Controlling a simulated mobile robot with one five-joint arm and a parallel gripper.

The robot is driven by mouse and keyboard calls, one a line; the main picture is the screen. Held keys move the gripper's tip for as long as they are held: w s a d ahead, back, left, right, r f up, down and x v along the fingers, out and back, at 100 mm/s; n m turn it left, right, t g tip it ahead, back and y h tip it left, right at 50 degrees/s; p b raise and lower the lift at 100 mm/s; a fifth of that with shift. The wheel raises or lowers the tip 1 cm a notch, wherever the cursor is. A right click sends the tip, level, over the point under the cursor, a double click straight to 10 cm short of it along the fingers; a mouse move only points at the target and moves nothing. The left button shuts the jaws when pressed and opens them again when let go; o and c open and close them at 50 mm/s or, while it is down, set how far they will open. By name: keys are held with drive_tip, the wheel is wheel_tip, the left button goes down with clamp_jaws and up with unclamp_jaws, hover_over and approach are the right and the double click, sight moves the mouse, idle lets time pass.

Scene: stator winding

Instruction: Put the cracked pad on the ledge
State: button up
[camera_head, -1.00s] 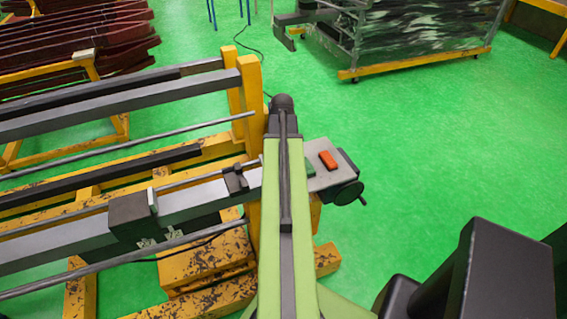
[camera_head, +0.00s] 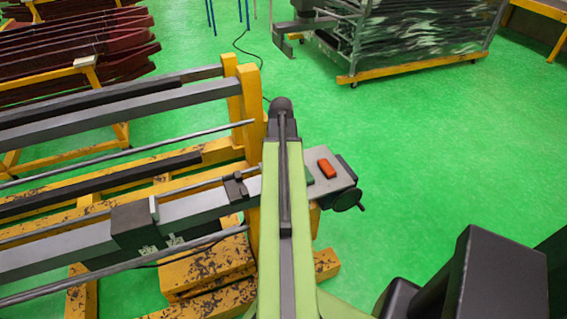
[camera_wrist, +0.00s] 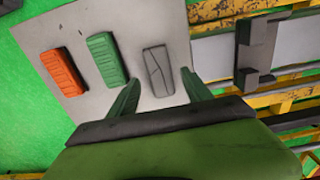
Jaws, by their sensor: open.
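The cracked pad (camera_wrist: 158,70) is a grey block with dark crack lines, lying on a light grey plate (camera_wrist: 75,25) in the wrist view. My gripper (camera_wrist: 162,77) is open, its two green fingers apart on either side of the near part of the pad; I cannot tell whether they touch it. In the head view my arm covers the pad and gripper, and the grey plate (camera_head: 337,184) shows beyond it. I cannot tell which surface is the ledge.
A green pad (camera_wrist: 107,58) and an orange pad (camera_wrist: 63,72) lie left of the cracked pad. A dark bracket (camera_wrist: 257,50) sits on a grey rail to the right. Yellow frame posts (camera_head: 250,90) stand close to my arm.

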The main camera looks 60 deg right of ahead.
wheel_tip(320, 180, up, 10)
drive_tip(key=p, duration=0.8)
drive_tip(key=shift+f, duration=0.15)
drive_tip(key=w+a+n, duration=0.3)
drive_tip(key=w+a, duration=1.3)
drive_tip(key=a, duration=0.4)
drive_tip(key=w+a+n, duration=0.2)
drive_tip(key=a, duration=1.3)
drive_tip(key=w+a+n, duration=0.2)
drive_tip(key=a, duration=1.2)
drive_tip(key=shift+w+a, duration=0.35)
drive_tip(key=shift+w, duration=0.05)
